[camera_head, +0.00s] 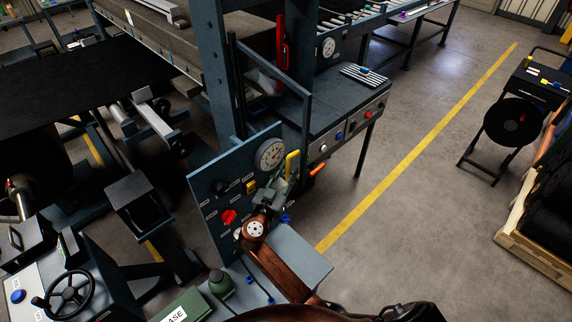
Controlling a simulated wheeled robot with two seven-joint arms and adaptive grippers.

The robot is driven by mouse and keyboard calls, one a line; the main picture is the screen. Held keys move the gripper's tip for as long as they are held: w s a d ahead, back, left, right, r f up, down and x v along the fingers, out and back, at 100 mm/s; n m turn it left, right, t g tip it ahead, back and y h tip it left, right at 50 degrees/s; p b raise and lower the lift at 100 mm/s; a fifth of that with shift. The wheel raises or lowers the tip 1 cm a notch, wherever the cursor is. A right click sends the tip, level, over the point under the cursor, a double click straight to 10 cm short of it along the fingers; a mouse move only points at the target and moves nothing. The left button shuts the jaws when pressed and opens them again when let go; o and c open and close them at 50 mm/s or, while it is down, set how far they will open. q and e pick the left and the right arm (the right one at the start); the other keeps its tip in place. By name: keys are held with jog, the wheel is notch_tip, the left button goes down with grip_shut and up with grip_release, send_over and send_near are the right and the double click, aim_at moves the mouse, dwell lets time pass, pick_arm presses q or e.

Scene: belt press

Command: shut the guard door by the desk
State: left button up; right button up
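The guard door (306,128) looks like a dark blue open frame standing out from the press column, beside the desk (335,104). Its top bar slants down toward me. How far it stands open I cannot tell. A yellow handle (292,165) shows low beside its front post. My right gripper (276,190) is just below and left of this handle, in front of the gauge panel. Its fingers are small and dark, so I cannot tell whether they touch the handle or are shut. My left gripper is out of view.
The gauge panel (204,186) with a red knob (229,217) stands close to my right wrist. A grey shelf (301,258) lies below it. A handwheel console (70,295) is at lower left. Floor right of the yellow line (421,145) is clear up to a black stand (511,122) and pallet.

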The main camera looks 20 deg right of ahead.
jog(key=shift+w+d, duration=0.3)
jog(key=shift+d, duration=0.1)
jog(key=shift+c, duration=0.2)
grip_shut()
dwell(0.3)
